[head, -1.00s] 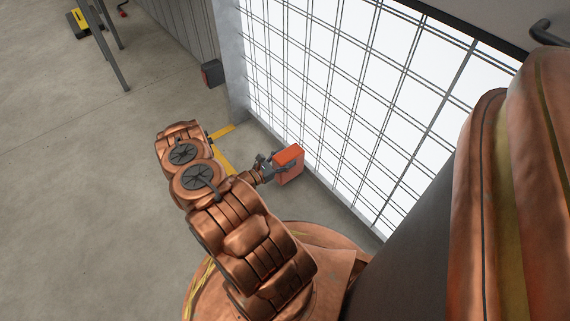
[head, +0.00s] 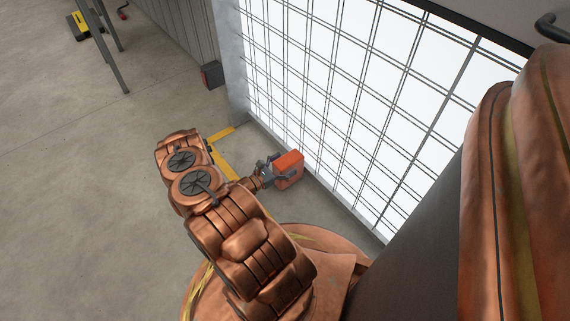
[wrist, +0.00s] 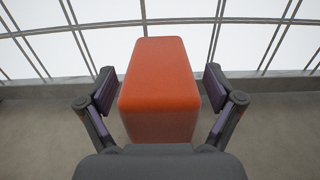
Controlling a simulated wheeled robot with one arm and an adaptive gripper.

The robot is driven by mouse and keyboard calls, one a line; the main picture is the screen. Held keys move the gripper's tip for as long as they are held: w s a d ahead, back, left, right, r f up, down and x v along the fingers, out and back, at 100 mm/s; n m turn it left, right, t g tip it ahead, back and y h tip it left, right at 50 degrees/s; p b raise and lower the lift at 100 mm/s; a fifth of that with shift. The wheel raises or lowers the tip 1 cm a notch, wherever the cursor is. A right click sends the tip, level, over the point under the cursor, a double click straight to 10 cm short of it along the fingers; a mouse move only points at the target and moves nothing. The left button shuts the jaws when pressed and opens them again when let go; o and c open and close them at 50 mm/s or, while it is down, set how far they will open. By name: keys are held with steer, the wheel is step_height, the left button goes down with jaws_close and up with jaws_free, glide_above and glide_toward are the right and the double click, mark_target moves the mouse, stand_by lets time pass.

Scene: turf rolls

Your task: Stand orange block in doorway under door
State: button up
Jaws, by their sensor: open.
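The orange block (head: 289,168) stands upright on the floor close to the foot of the barred, bright door (head: 345,85). In the wrist view the orange block (wrist: 159,85) sits in the middle, its top and near face showing. My gripper (head: 277,170) is at the block in the head view. In the wrist view my gripper (wrist: 160,92) is open, with one finger on each side of the block and a gap visible on both sides. The door (wrist: 50,50) also fills the top of the wrist view behind the block.
A yellow line (head: 222,160) runs on the floor beside the block. A dark red-fronted box (head: 212,75) is at the door's left post (head: 232,75). A grey-legged stand (head: 105,45) is at the far left. The concrete floor (head: 70,200) at left is clear.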

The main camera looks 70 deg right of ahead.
steer(key=shift+r, duration=0.1)
stand_by(0.3)
steer(key=p+v, duration=0.4)
steer(key=v, duration=0.8)
steer(key=shift+r+p, duration=0.15)
steer(key=shift+p, duration=0.15)
steer(key=w+a+r+m+y, duration=0.25)
steer(key=a+r, duration=0.25)
steer(key=r, duration=0.4)
steer(key=w+a+r+m+y, duration=0.1)
steer(key=a+r+m+y, duration=0.2)
steer(key=a+r, duration=0.45)
steer(key=w+a+r+m+y, duration=0.1)
steer(key=a+r+m+y, duration=0.25)
steer(key=r, duration=0.65)
steer(key=s+a+r+m+t+y, duration=0.1)
steer(key=s+a+r+t+y, duration=0.1)
steer(key=s+a+r, duration=0.2)
steer(key=s+a+r+m+t+y, duration=0.1)
steer(key=s+a+r, duration=0.3)
steer(key=a, duration=0.7)
steer(key=s+a+r+m+t+y, duration=0.1)
steer(key=s+a+r+t+y, duration=0.2)
steer(key=a+r, duration=0.4)
steer(key=shift+s+a+r+y, duration=0.15)
steer(key=shift+s+a+y, duration=0.15)
steer(key=shift+s+a, duration=0.25)
steer(key=shift+d, duration=0.1)
